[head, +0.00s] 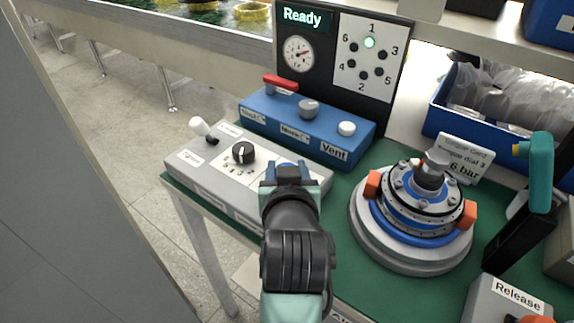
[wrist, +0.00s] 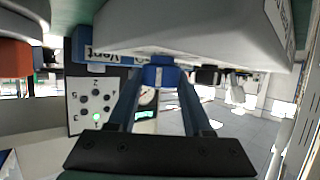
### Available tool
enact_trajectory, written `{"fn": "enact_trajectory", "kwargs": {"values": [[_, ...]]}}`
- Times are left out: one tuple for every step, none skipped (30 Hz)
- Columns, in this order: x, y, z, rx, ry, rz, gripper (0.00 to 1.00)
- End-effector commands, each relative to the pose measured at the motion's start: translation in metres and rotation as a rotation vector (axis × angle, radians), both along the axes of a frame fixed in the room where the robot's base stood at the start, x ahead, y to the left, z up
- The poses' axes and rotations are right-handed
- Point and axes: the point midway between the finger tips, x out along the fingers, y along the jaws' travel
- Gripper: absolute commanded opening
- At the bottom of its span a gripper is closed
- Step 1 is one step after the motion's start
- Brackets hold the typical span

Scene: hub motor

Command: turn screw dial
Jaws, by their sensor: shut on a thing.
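A light-grey control box (head: 205,172) stands at the table's left front edge. A black dial (head: 243,152) with a white pointer and printed marks sits on its top. My gripper (head: 286,172) is over the right part of this box, clear of the black dial. In the wrist view, my gripper (wrist: 160,82) is shut on a small blue knob-like piece (wrist: 160,73) against the grey box (wrist: 190,28). In the head view my gripper largely hides this piece, and I cannot read any label on it.
Behind is a blue box (head: 305,127) with a red lever, a grey knob and a white button. A panel (head: 345,50) reads "Ready", with lamp 1 green. The hub motor (head: 415,215) stands at right, before a card (head: 464,160). A teal-handled tool (head: 540,165) stands farther right.

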Motion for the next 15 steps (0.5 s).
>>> {"fn": "enact_trajectory", "kwargs": {"values": [[-0.0001,0.0002,-0.0008,-0.001,0.001,0.000,0.00],[-0.0001,0.0002,-0.0008,0.000,0.001,0.000,0.00],[-0.0001,0.0002,-0.0008,0.000,0.001,0.000,0.00],[-0.0002,0.0002,-0.0009,0.000,0.002,0.000,0.00],[-0.0002,0.0002,-0.0009,0.000,0.002,0.000,0.00],[-0.0002,0.0002,-0.0009,0.000,0.002,0.000,0.54],[-0.0002,0.0002,-0.0009,0.000,0.002,0.000,0.59],[-0.0002,0.0002,-0.0009,0.000,0.002,0.000,0.64],[-0.0001,0.0002,-0.0008,0.000,0.002,-0.001,0.72],[-0.0001,0.0002,-0.0008,0.000,0.002,-0.001,0.77],[-0.0001,0.0002,-0.0008,0.000,0.002,-0.001,0.80],[-0.0001,0.0002,-0.0007,0.000,0.001,-0.001,0.80],[0.0000,0.0001,-0.0006,0.000,0.001,-0.001,0.80],[0.0000,0.0001,-0.0006,0.000,0.001,-0.001,0.80],[0.0000,0.0001,-0.0005,0.000,0.001,-0.001,0.80]]}}
